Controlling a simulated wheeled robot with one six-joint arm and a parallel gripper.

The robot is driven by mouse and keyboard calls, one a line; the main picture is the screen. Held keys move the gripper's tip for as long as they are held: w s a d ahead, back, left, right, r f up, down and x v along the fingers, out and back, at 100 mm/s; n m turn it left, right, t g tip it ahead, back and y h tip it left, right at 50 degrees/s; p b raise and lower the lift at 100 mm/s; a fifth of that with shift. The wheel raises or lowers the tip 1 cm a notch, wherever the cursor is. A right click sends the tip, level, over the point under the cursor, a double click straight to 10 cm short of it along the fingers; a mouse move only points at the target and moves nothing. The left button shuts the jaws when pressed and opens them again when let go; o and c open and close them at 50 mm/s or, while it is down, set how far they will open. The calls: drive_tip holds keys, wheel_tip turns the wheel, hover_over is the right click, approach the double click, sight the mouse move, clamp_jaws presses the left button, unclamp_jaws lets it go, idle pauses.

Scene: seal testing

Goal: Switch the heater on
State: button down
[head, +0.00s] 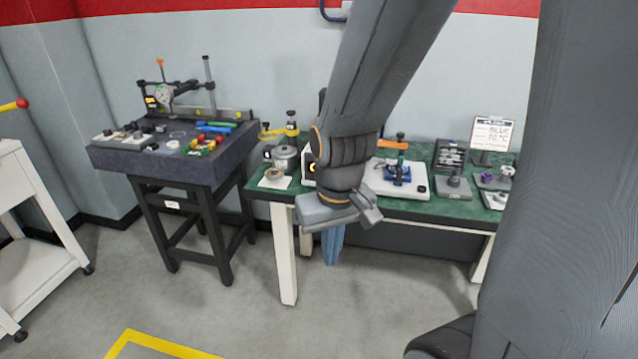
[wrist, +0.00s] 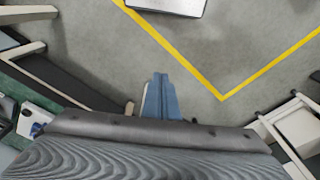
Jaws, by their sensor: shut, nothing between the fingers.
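My gripper (head: 333,245) hangs at the front edge of the green-topped bench (head: 430,207), with its blue fingers pointing down. The fingers are together and empty, and they show in the wrist view (wrist: 161,98) over the floor. No heater is clearly marked. A white flat unit (head: 415,190) with a blue device (head: 397,172) on it stands on the bench, right of my wrist. A white box with a yellow-lit face (head: 309,168) is partly hidden behind my arm. I cannot tell which is the heater, and no switch can be made out.
A silver pot (head: 285,158) stands at the bench's left end. A sign reading BLUE 70 °C (head: 492,134) stands at the back right. A dark stone table (head: 165,165) with gauges and tools is to the left. A white cart (head: 35,215) is far left. The front floor is clear.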

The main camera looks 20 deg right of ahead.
drive_tip(key=shift+a, duration=0.1)
drive_tip(key=w+d+f+n+t+y, duration=0.1)
drive_tip(key=w+d+f+n+t, duration=0.2)
drive_tip(key=w+d, duration=0.3)
drive_tip(key=w+d+f+n+t+y+p, duration=0.1)
drive_tip(key=w+d+f+n+t, duration=0.3)
drive_tip(key=w, duration=0.8)
drive_tip(key=w+d+f+n+t+y+p, duration=0.1)
drive_tip(key=w+d+f+n+t, duration=0.2)
drive_tip(key=w+d+t, duration=0.4)
drive_tip(key=shift+w+d+f+n+y, duration=0.3)
drive_tip(key=shift+w+n, duration=0.4)
drive_tip(key=shift+w, duration=0.3)
drive_tip(key=shift+w, duration=0.1)
drive_tip(key=shift+w+d+f+b, duration=0.2)
drive_tip(key=shift+w+d+b, duration=0.5)
drive_tip(key=shift+w, duration=0.5)
drive_tip(key=shift+w+d+f+b, duration=0.15)
drive_tip(key=shift+w+d+b, duration=0.35)
drive_tip(key=shift+w+d, duration=0.55)
drive_tip(key=shift+w+d+f+b, duration=0.2)
drive_tip(key=shift+w+d+b, duration=0.45)
drive_tip(key=shift+w, duration=0.65)
